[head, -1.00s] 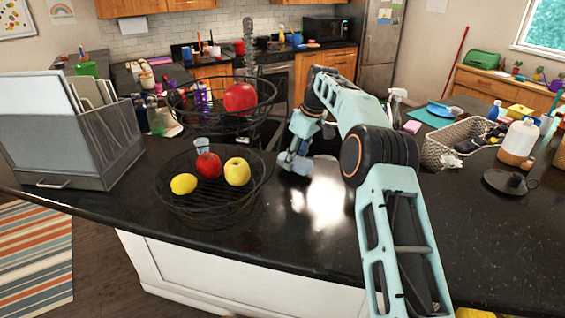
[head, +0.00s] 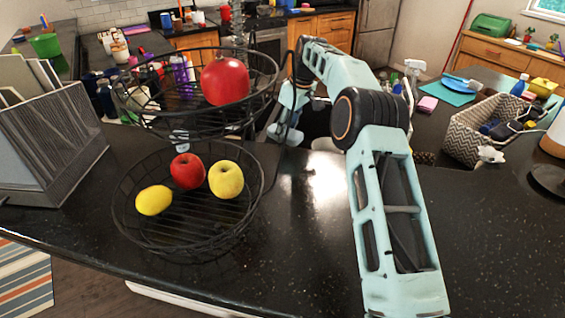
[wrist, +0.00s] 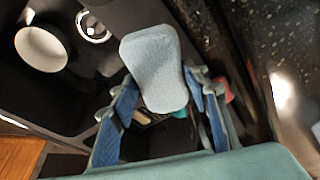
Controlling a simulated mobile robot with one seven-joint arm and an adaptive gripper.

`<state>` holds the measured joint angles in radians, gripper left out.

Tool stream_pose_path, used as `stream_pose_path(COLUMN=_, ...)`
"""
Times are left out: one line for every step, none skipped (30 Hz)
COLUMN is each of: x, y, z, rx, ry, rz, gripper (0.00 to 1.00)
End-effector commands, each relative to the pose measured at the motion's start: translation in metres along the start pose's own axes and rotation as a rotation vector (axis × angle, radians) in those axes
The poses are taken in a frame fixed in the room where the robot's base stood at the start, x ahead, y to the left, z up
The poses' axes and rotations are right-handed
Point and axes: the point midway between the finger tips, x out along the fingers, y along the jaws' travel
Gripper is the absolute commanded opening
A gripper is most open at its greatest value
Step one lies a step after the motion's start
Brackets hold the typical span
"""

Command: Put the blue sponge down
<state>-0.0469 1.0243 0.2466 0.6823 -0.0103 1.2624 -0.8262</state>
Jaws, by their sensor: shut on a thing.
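The blue sponge (wrist: 148,60), pale and rounded, is held between the two blue finger pads of my gripper (wrist: 160,88) in the wrist view. It is above the dark double sink (wrist: 85,75), with the counter edge to the right. In the head view my gripper (head: 284,135) is low near the sink, just right of the fruit basket. Its fingertips and the sponge cannot be made out there.
A white round dish (wrist: 42,48) and a shiny metal ring (wrist: 93,26) show in the sink. A two-tier wire fruit basket (head: 128,222) stands left of my arm. A patterned basket (head: 470,135) stands on the right. The front counter (head: 310,240) has free room.

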Motion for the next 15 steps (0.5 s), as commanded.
stream_pose_path(x=0.006, y=0.0, z=0.002, rx=0.0, ry=0.001, rz=0.0, gripper=0.23)
stream_pose_path(x=0.009, y=0.0, z=0.003, rx=0.0, ry=0.0, rz=0.0, gripper=0.23)
stream_pose_path(x=0.014, y=0.0, z=0.004, rx=0.0, ry=-0.001, rz=-0.001, gripper=0.23)
stream_pose_path(x=0.019, y=0.0, z=0.006, rx=0.001, ry=-0.002, rz=-0.002, gripper=0.23)
stream_pose_path(x=0.024, y=0.0, z=0.007, rx=0.001, ry=-0.002, rz=-0.002, gripper=0.23)
stream_pose_path(x=0.031, y=-0.001, z=0.009, rx=0.001, ry=-0.002, rz=-0.003, gripper=0.23)
stream_pose_path(x=0.035, y=0.0, z=0.011, rx=0.001, ry=-0.002, rz=-0.002, gripper=0.23)
stream_pose_path(x=0.039, y=0.0, z=0.011, rx=0.001, ry=-0.001, rz=-0.002, gripper=0.23)
stream_pose_path(x=0.044, y=0.0, z=0.013, rx=0.001, ry=-0.001, rz=-0.001, gripper=0.23)
stream_pose_path(x=0.047, y=0.0, z=0.013, rx=0.001, ry=0.0, rz=-0.001, gripper=0.23)
stream_pose_path(x=0.049, y=0.0, z=0.014, rx=0.001, ry=0.0, rz=0.0, gripper=0.23)
stream_pose_path(x=0.052, y=0.0, z=0.015, rx=0.001, ry=0.0, rz=0.0, gripper=0.23)
stream_pose_path(x=0.055, y=0.0, z=0.016, rx=0.001, ry=0.0, rz=0.0, gripper=0.23)
stream_pose_path(x=0.058, y=0.0, z=0.017, rx=0.001, ry=0.0, rz=0.0, gripper=0.23)
stream_pose_path(x=0.065, y=0.0, z=0.019, rx=0.001, ry=-0.002, rz=-0.002, gripper=0.23)
